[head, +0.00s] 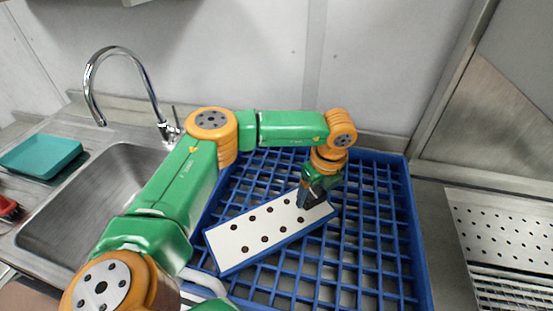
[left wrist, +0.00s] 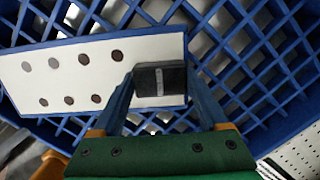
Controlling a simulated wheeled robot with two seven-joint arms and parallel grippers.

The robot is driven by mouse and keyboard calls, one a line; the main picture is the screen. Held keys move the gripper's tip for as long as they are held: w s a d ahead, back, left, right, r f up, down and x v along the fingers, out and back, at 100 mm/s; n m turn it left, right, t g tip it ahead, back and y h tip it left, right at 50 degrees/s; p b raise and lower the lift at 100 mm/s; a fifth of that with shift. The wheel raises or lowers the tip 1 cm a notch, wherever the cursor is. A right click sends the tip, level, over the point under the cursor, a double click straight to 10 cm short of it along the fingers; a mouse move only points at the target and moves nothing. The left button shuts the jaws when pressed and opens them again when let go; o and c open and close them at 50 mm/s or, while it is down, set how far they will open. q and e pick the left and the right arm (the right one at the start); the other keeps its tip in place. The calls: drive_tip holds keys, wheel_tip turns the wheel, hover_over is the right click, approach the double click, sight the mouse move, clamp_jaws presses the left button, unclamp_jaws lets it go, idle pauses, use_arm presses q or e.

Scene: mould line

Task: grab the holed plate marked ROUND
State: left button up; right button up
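The holed plate (head: 270,232) is white with a blue edge and several dark round holes. It lies slanted on the blue rack (head: 413,240); no ROUND marking can be read. In the left wrist view the plate (left wrist: 95,70) carries a dark grey block with a light stripe (left wrist: 160,84) near one end. My left gripper (head: 311,197) is down at the plate's upper right end. Its fingers (left wrist: 160,78) stand on both sides of this block, with no clear gap showing, so it looks shut on it. My right gripper is not in view.
A steel sink (head: 95,205) with a curved tap (head: 120,50) lies to the left. A teal tray (head: 40,156) and a red object (head: 8,207) are at the far left. A perforated steel tray (head: 510,235) is at the right. The rack's right part is empty.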

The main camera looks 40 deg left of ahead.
use_arm(q)
drive_tip(key=shift+s+r, duration=0.1)
drive_tip(key=c, duration=0.7)
clamp_jaws()
